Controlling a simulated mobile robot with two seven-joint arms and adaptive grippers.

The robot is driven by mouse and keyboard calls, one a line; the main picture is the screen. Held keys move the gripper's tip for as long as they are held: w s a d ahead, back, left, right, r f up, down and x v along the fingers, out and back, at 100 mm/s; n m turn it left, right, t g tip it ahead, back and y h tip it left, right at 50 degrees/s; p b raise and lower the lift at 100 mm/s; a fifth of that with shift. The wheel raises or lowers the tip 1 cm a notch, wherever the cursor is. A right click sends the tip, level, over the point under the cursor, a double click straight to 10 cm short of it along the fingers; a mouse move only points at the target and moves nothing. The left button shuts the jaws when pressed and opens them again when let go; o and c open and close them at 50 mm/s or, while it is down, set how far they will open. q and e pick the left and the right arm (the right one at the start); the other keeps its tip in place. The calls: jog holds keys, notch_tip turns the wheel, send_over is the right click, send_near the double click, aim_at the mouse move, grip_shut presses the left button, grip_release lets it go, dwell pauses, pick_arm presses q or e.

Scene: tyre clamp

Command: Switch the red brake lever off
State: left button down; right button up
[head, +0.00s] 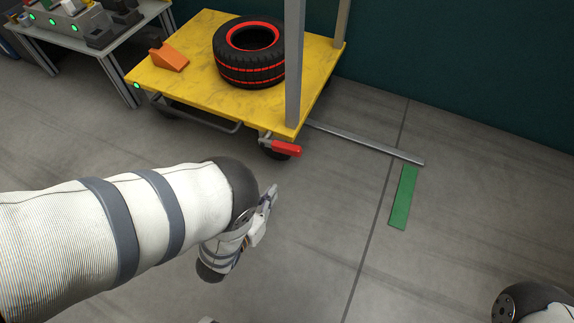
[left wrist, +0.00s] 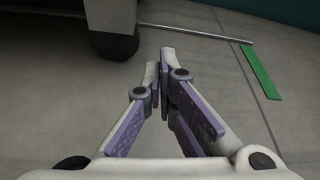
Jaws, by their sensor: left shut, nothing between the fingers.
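The red brake lever (head: 286,148) sticks out to the right from the front corner of the yellow cart (head: 196,75), just above a dark wheel (head: 275,152). My left gripper (head: 271,192) is below the lever in the head view, apart from it and over the floor. In the left wrist view the fingers (left wrist: 162,62) are together with nothing between them. That view shows a wheel (left wrist: 115,42) beyond the fingers, but I cannot make out the red lever there. My right gripper is out of view.
A tyre with red stripes (head: 250,70) and an orange wedge (head: 169,57) lie on the cart. A grey post (head: 294,65) rises from its right side. A metal rail (head: 365,142) and a green strip (head: 403,198) lie on the floor. The floor around my gripper is clear.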

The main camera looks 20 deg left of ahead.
aim_at(282, 143)
pick_arm(q)
jog(key=a+b+x, duration=0.1)
jog(key=b+x, duration=0.4)
jog(key=x, duration=0.4)
jog(key=r, duration=0.1)
jog(key=w+r+p, duration=0.1)
jog(key=r, duration=0.1)
jog(key=shift+d+r, duration=0.2)
jog(key=shift+r, duration=0.1)
